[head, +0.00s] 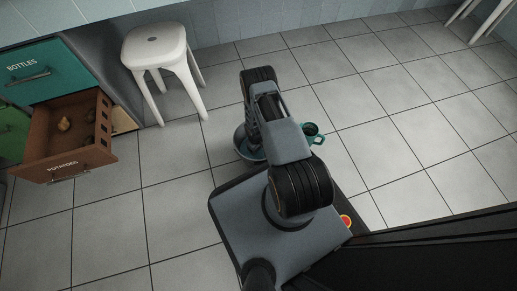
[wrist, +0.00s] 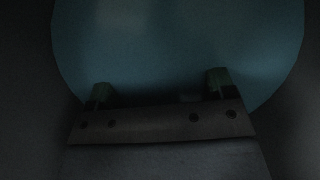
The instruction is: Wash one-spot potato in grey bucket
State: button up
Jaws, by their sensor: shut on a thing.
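The grey bucket, looking blue-grey, (head: 239,146) stands on the tiled floor in the head view, partly hidden behind my arm. Its inside (wrist: 180,40) fills most of the wrist view. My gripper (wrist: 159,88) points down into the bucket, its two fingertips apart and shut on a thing. The thing between the fingers is too dark to make out; I take it to be the one-spot potato. In the head view my arm hides the gripper.
An open brown drawer marked POTATOES (head: 62,170) holds several potatoes at left, below a teal BOTTLES drawer (head: 30,68). A white stool (head: 155,50) stands beside it. A small teal object (head: 312,129) is right of my arm.

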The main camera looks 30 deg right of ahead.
jog(key=shift+a, duration=0.1)
jog(key=shift+w+a, duration=0.1)
jog(key=shift+a, duration=0.3)
jog(key=shift+d, duration=0.2)
jog(key=shift+d, duration=0.4)
jog(key=shift+r, duration=0.1)
notch_tip(320, 180, up, 13)
jog(key=p, duration=0.9)
jog(key=shift+r+p, duration=0.15)
jog(key=shift+p, duration=0.25)
jog(key=shift+r, duration=0.1)
dwell(1.0)
notch_tip(320, 180, up, 7)
jog(key=p, duration=0.5)
dwell(0.4)
